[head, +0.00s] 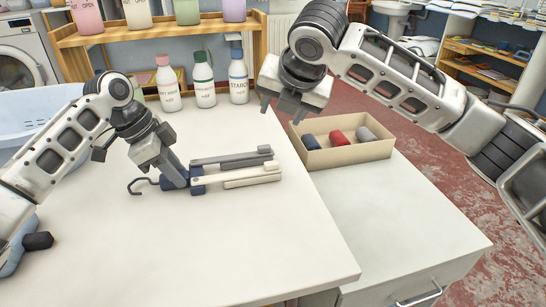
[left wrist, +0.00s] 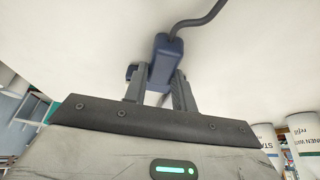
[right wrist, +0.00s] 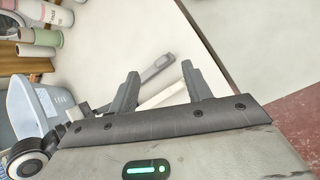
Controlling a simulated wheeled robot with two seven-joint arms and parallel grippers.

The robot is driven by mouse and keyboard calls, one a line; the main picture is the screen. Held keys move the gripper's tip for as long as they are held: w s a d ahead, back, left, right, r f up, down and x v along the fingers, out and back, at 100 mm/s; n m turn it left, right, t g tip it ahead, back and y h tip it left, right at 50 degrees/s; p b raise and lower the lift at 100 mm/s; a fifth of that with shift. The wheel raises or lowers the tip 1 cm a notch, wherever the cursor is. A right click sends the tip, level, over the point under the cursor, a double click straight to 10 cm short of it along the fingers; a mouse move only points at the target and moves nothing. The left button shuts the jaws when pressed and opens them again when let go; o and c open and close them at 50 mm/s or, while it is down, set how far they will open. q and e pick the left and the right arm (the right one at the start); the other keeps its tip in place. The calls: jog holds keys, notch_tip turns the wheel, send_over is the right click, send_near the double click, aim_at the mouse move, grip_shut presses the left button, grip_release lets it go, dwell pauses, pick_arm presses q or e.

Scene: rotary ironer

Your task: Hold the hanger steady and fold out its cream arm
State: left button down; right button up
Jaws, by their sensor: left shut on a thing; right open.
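The hanger lies on the white table with a dark hook (head: 142,185), a navy body (head: 197,185), a grey arm (head: 232,160) and a cream arm (head: 238,179). Both arms point right, side by side. My left gripper (head: 176,182) is shut on the navy body near the hook; the left wrist view shows the body (left wrist: 165,62) between its fingers (left wrist: 160,85). My right gripper (head: 282,108) is open and empty, raised above the table's right edge. In the right wrist view, the grey arm (right wrist: 158,67) and cream arm (right wrist: 163,95) show beyond its fingers (right wrist: 160,85).
A cardboard box (head: 345,154) with rolled dark blue, red and grey cloths stands on the lower cabinet to the right. Several bottles (head: 204,80) stand at the table's back. A blue basket (head: 50,120) is at the left. The table's front is clear.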

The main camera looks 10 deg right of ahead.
aim_at(272, 163)
jog(key=s+a+r+n+g, duration=0.1)
jog(key=s+a+n+g, duration=0.15)
jog(key=s+n, duration=0.35)
jog(key=x, duration=1.1)
jog(key=shift+s+d+f, duration=0.1)
jog(key=shift+s+d, duration=0.1)
jog(key=shift+d, duration=0.15)
grip_shut()
